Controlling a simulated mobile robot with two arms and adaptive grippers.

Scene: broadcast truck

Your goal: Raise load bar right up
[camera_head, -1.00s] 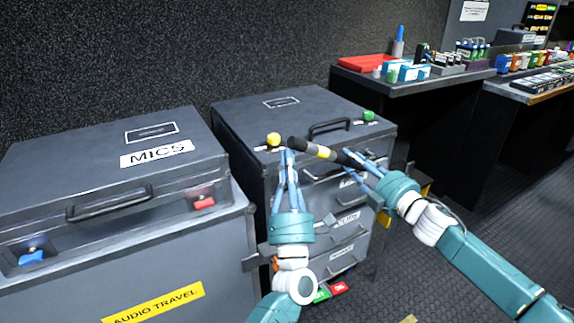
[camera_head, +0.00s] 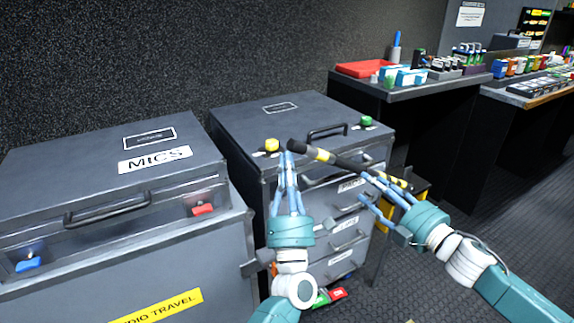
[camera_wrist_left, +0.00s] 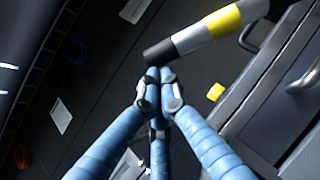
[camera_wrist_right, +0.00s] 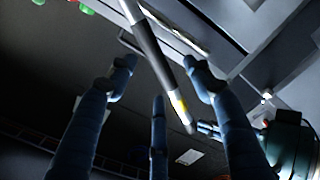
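The load bar (camera_head: 345,163), dark with grey and yellow bands, slants from upper left to lower right in the head view, in front of the drawer case. My left gripper (camera_head: 287,155) has its fingers together at the bar's left end. In the left wrist view the bar (camera_wrist_left: 205,32) lies just beyond the closed fingertips (camera_wrist_left: 157,76); I cannot tell whether they touch. My right gripper (camera_head: 364,186) is farther along the bar with its fingers apart. In the right wrist view the bar (camera_wrist_right: 152,52) passes between the spread fingers (camera_wrist_right: 160,68). Whether any finger touches it is unclear.
The grey drawer case (camera_head: 240,120) with yellow (camera_head: 272,145) and green (camera_head: 366,121) knobs stands close behind the bar. The MICS case (camera_head: 60,160) is at left. A black desk (camera_head: 365,85) with small items stands at back right. Floor (camera_head: 420,270) at lower right is mostly clear.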

